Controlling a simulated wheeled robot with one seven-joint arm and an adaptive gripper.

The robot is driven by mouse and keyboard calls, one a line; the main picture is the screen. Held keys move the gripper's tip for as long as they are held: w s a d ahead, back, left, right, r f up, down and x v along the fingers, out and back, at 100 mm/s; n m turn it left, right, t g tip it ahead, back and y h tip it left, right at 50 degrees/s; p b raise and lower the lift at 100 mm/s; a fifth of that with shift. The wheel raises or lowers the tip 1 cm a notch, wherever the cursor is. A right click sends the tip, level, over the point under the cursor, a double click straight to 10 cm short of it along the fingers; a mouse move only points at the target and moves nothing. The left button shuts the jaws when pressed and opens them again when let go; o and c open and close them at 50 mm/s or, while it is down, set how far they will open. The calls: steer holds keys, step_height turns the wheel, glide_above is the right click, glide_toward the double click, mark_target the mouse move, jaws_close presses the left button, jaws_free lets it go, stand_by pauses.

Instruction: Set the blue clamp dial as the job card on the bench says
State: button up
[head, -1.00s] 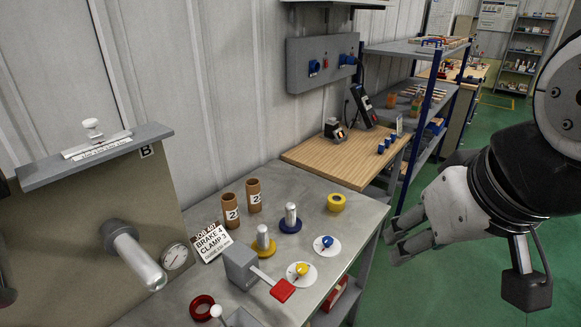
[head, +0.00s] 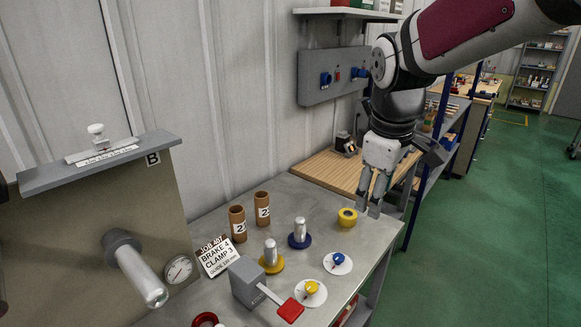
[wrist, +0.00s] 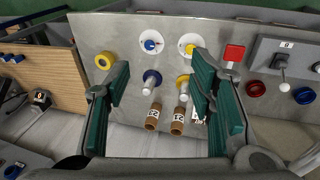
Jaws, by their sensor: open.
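The blue clamp dial (head: 338,259) sits on a round white plate on the metal bench, near its right edge; it also shows in the wrist view (wrist: 150,45). The yellow dial (head: 312,288) sits on a like plate just nearer. The dial's scale marks are too small to read.
A yellow ring (head: 347,217) lies close below my gripper. A yellow-based post (head: 271,258), a blue-based post (head: 300,234), cardboard tubes (head: 263,208) and a red-tipped lever (head: 290,310) stand around the dials. A wooden board (head: 322,174) lies behind.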

steer(key=w+f+n+g, duration=0.2)
steer(key=w+f+n, duration=0.3)
steer(key=w+f, duration=0.5)
steer(key=n+y, duration=0.1)
steer(key=n, duration=0.3)
glide_above(339, 256)
step_height(339, 256, down, 9)
steer(key=shift+g, duration=0.3)
step_height(339, 256, down, 14)
steer(key=shift+p, duration=0.95)
steer(key=c, duration=1.2)
